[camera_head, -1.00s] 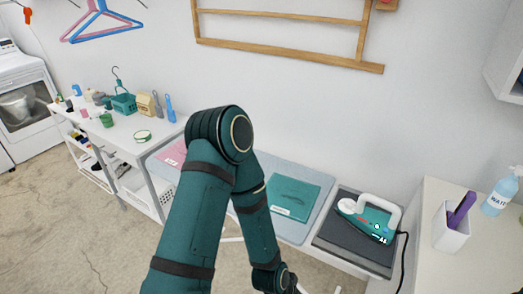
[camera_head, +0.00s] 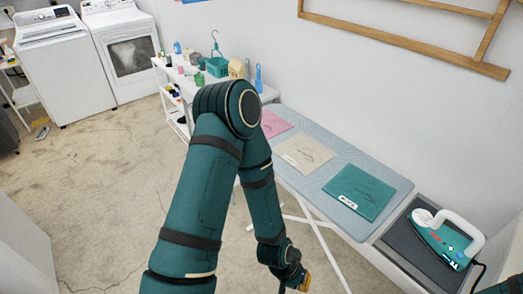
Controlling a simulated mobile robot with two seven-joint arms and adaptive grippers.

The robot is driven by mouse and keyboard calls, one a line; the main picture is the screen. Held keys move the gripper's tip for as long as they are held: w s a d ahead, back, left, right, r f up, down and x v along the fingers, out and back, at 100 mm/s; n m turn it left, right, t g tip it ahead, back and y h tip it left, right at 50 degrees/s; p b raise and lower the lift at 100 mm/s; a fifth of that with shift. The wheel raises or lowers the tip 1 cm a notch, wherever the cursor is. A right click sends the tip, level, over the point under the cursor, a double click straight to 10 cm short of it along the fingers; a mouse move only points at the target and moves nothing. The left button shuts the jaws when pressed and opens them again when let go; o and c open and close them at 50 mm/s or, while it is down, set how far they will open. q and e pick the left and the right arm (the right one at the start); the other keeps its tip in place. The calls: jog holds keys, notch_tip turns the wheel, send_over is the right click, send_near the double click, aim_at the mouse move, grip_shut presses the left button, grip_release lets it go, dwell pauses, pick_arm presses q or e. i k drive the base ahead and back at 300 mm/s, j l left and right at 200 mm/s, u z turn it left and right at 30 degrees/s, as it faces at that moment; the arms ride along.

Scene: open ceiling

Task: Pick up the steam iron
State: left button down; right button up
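The steam iron (camera_head: 445,243), teal with a white handle, rests on a dark grey pad at the right of the view. It stands beside the end of the ironing board, with a dark cord at its right. My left arm crosses the middle of the view, bent at the elbow. My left gripper (camera_head: 296,284) is cut off by the bottom edge, left of the iron and well apart from it; its fingers do not show clearly.
The ironing board (camera_head: 345,160) holds pink, beige and teal (camera_head: 362,191) folded cloths. A white shelf table with bottles and a teal basket (camera_head: 217,66) stands behind my arm. Two white machines (camera_head: 66,68) stand at the back left. The floor (camera_head: 90,190) at left is clear.

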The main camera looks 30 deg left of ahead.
aim_at(443, 243)
jog(key=u, duration=0.7)
jog(key=z, duration=1.35)
